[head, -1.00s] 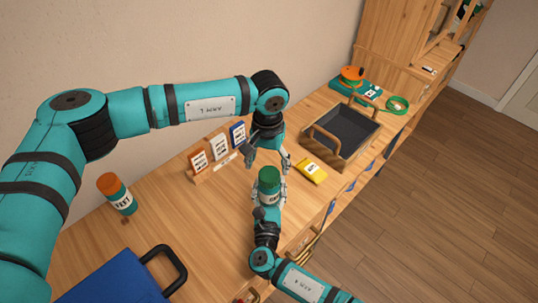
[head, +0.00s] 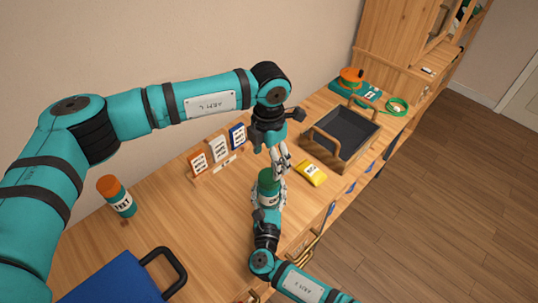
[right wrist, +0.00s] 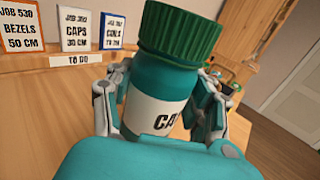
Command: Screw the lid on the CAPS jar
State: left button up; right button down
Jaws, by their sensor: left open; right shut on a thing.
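The CAPS jar (head: 267,199) is teal with a white label and stands upright over the table. My right gripper (head: 269,194) is shut on its body; in the right wrist view its fingers flank the jar (right wrist: 157,95). A ribbed green lid (head: 267,178) sits on the jar's mouth, and it shows large in the right wrist view (right wrist: 180,30). I cannot tell how tight it is. My left gripper (head: 279,161) is open, pointing down just above and behind the lid. Its fingers are seen nearly edge-on, and I cannot tell whether they touch the lid.
Job cards (head: 218,150) stand in a wooden holder behind the jar. A yellow packet (head: 311,172) and a dark tray (head: 345,132) with wooden handles lie to the right. An orange-lidded jar (head: 117,196) and a blue case (head: 110,280) are on the left. The table between is clear.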

aim_at(269, 175)
pick_arm(q)
jog(key=n, duration=0.5)
jog(key=shift+r+n, duration=0.2)
jog(key=shift+n, duration=0.2)
jog(key=shift+f, duration=4.05)
jog(key=c, duration=1.2)
jog(key=m, duration=0.8)
jog(key=shift+w+m, duration=0.1)
jog(key=shift+m, duration=0.3)
jog(key=o, duration=1.3)
